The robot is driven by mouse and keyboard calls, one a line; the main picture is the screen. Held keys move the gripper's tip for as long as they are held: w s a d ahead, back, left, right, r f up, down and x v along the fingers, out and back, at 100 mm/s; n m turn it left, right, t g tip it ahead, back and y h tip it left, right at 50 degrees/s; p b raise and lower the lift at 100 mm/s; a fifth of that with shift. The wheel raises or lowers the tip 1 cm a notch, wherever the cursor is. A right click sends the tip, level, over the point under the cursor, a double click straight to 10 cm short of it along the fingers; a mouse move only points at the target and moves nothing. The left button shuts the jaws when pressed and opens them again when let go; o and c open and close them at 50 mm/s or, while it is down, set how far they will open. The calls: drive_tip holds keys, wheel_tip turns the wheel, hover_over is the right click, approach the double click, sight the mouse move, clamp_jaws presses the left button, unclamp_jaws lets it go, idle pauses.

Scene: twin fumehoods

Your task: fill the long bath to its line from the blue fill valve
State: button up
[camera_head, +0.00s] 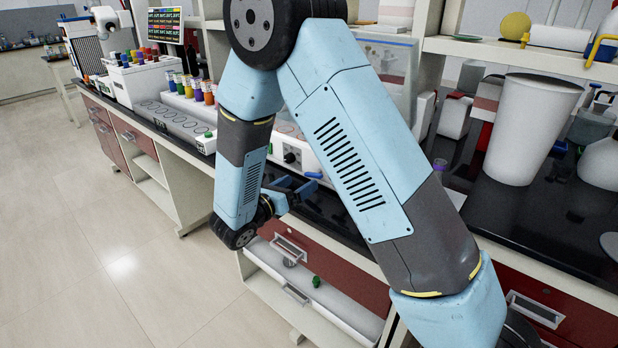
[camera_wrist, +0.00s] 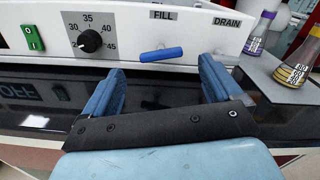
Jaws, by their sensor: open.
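The blue fill valve (camera_wrist: 161,54) is a blue lever on the white front panel (camera_wrist: 120,50) of the bath, under a label reading FILL. It lies almost level, tilted slightly. In the head view the blue lever (camera_head: 313,175) shows small beside my arm. My gripper (camera_wrist: 163,82) is open and empty, its two blue fingers on either side of the lever's line and short of it. The gripper (camera_head: 295,187) in the head view is partly hidden by my arm. The bath's inside, its line and the water level are hidden in both views.
A black dial (camera_wrist: 90,41) and a green switch (camera_wrist: 33,38) sit left of the lever. A DRAIN label (camera_wrist: 227,22) is at right. Bottles (camera_wrist: 297,62) stand to the right. A rack with coloured-cap vials (camera_head: 190,88) and a white bin (camera_head: 528,130) stand on the bench.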

sight(311, 175)
drive_tip(key=shift+x, duration=2.75)
drive_tip(key=c, duration=1)
drive_tip(key=shift+m, duration=1.6)
drive_tip(key=shift+c, duration=0.2)
drive_tip(key=o, duration=1)
drive_tip(key=shift+o, duration=0.2)
drive_tip(key=shift+s, duration=0.15)
drive_tip(key=v, duration=1.3)
drive_tip(key=shift+s+a, duration=0.2)
drive_tip(key=shift+a, duration=0.05)
